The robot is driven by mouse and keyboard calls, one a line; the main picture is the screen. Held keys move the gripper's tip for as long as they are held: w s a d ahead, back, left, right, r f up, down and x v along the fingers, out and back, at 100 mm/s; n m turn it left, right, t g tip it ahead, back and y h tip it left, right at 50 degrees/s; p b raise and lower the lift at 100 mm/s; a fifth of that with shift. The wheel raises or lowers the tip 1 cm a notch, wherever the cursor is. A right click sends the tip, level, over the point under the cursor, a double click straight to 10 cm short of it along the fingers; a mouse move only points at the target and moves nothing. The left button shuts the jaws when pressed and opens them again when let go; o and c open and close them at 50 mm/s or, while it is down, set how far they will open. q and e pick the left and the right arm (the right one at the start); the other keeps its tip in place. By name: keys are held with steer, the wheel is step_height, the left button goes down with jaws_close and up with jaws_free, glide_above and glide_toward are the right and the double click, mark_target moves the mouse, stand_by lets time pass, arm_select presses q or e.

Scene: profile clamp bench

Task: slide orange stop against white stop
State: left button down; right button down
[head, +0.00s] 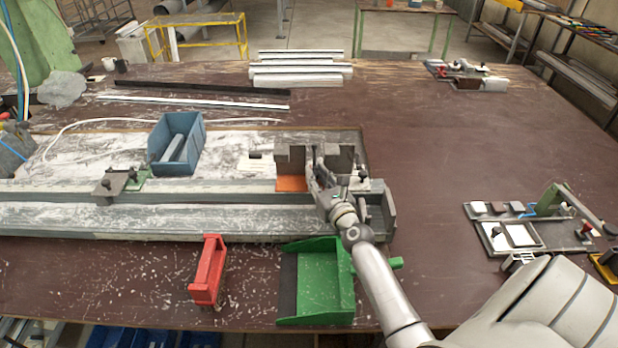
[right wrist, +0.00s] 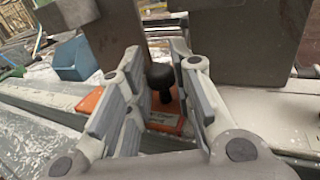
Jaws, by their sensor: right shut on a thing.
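The orange stop (head: 292,184), an orange base with a grey upright block, sits on the long grey rail. In the right wrist view its orange base (right wrist: 165,122) carries a black knob (right wrist: 161,78). My right gripper (head: 319,168) is shut on the orange stop's knob, one finger on each side; finger contact is partly hidden. A second grey upright block (head: 345,158) stands just right, partly behind my gripper; in the right wrist view its base looks whitish (right wrist: 272,108), and I take it for the white stop. A gap shows between the two blocks. My left gripper is not in view.
A green-based stop (head: 132,181) sits farther left on the rail.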

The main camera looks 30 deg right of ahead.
steer(key=c, duration=1.3)
jaws_free()
steer(key=shift+d, duration=0.15)
